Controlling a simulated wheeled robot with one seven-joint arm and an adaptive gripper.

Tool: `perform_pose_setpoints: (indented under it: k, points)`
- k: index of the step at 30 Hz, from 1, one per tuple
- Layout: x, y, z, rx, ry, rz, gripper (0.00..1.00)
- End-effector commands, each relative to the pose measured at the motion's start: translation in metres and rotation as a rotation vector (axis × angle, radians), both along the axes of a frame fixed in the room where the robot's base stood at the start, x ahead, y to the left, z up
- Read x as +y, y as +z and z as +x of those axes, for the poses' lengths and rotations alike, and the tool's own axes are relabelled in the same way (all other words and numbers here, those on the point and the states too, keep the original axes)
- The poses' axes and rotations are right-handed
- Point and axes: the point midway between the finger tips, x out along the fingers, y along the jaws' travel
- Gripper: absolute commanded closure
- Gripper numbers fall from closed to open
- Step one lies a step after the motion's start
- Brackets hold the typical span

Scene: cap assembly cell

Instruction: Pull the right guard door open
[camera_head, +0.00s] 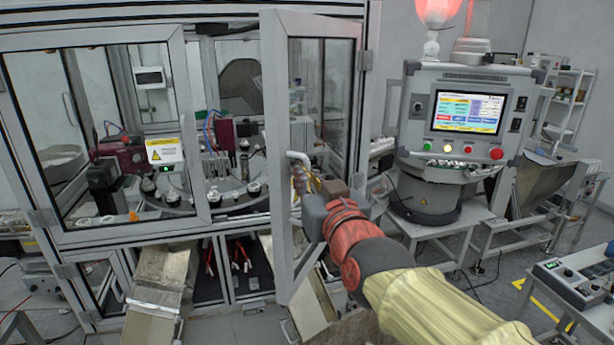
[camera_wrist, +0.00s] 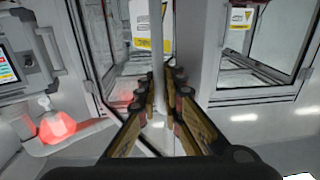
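The right guard door (camera_head: 275,120) is a grey-framed glazed panel in the head view. It stands ajar, swung outward from the cell, with its free edge toward me. Its light grey handle (camera_head: 297,156) shows just above my gripper (camera_head: 302,184). In the wrist view, my gripper (camera_wrist: 164,78) has its two fingers on either side of the upright handle bar (camera_wrist: 157,112) and looks shut on it. The fingertips' contact is partly hidden by my wrist in the head view.
The left guard door (camera_head: 188,120) is closed, with a yellow warning label. Behind the opening is a rotary table (camera_head: 232,196) with fixtures. A control panel (camera_head: 465,112) on a stand is to the right. A metal chute (camera_head: 155,290) juts out below the cell.

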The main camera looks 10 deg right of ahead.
Motion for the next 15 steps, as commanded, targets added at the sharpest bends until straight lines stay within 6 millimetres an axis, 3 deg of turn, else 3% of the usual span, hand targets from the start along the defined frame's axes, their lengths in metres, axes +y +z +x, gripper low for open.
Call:
perform_pose_setpoints:
  k: [9, 15]
  points:
    - [0.0002, -0.0004, -0.0001, 0.0, 0.0, -0.001, 0.76]
    - [0.0001, -0.0002, -0.0001, 0.0, 0.0, -0.001, 0.76]
